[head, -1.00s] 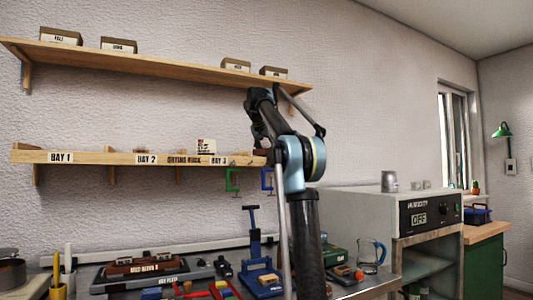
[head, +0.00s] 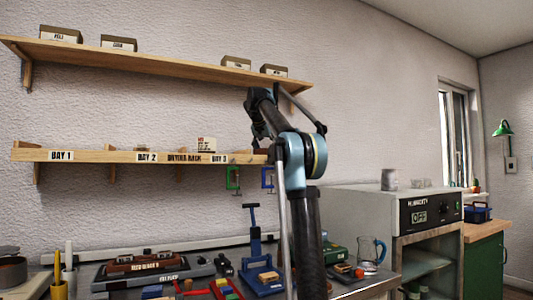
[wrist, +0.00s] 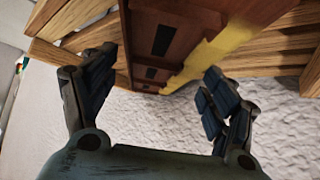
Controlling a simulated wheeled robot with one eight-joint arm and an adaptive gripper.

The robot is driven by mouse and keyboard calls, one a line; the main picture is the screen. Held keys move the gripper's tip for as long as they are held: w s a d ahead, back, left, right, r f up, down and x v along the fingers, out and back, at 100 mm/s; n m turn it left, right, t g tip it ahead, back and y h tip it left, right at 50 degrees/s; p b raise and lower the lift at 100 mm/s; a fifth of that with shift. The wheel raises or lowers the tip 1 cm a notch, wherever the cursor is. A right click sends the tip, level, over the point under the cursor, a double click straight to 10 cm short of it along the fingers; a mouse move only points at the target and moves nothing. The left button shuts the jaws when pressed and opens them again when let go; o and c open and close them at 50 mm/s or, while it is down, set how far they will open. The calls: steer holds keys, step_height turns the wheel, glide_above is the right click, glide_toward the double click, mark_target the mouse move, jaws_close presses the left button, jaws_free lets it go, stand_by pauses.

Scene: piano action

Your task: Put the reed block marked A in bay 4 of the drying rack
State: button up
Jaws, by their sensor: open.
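In the wrist view a reddish-brown block (wrist: 165,40) with dark slots and a yellow strip lies against wooden slats. My gripper (wrist: 157,68) is open, with one finger on each side of this block; the fingers look apart from it. The block's mark is not visible in this view. In the head view the drying rack (head: 110,156) is a wooden shelf with signs for bays 1, 2 and 3. My arm covers its right end, so no bay 4 sign shows. Another reed block (head: 143,265) lies on the bench; its lettering looks like B.
An upper shelf (head: 150,64) with several boxes runs above the rack. Green and blue clamps (head: 233,180) hang below the rack's right part. A humidity cabinet (head: 365,205) stands to the right. The bench below is crowded with tools and a glass jug (head: 371,251).

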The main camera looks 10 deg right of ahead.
steer(key=v, duration=1.2)
steer(key=shift+w, duration=0.1)
steer(key=shift+f, duration=0.1)
